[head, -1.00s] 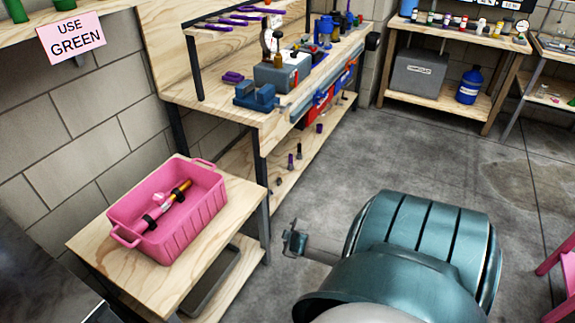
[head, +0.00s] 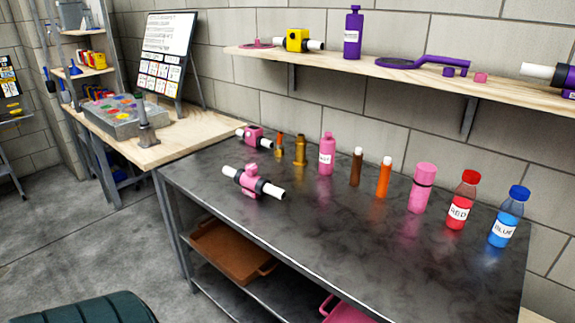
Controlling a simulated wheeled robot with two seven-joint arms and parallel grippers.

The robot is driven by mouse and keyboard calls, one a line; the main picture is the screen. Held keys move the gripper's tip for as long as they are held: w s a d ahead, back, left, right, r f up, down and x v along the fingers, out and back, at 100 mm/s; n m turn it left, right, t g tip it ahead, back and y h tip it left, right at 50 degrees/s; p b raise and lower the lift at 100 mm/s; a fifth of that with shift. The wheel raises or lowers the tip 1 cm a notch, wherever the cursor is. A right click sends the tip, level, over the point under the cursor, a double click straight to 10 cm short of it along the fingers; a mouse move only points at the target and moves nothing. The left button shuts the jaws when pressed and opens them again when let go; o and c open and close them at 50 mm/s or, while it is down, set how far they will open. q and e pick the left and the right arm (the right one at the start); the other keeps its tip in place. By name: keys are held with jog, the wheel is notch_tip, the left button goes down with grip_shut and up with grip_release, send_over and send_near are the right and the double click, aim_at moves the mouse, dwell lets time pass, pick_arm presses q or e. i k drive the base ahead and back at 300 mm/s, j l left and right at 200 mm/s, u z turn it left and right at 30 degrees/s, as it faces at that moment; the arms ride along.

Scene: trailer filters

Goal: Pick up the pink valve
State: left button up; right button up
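A pink valve (head: 252,180) lies on its side near the left front edge of the dark metal table (head: 330,225). It has black collars and white pipe ends, with a pink knob on top. A second, similar pink fitting (head: 254,136) with white and black ends lies farther back on the same table, partly beside a copper-and-orange piece. Neither of my grippers is in view, and nothing touches either pink piece.
A row of pink, brown, orange, red and blue bottles and tubes stands right of the valve, including the red bottle (head: 463,200). A wall shelf (head: 400,72) hangs above. Floor (head: 100,225) left of the table is clear.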

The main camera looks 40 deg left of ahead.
aim_at(254, 186)
jog(key=j+u, duration=0.1)
jog(key=u, duration=1.55)
jog(key=i+j+z, duration=0.3)
jog(key=i+j, duration=0.55)
jog(key=j, duration=0.15)
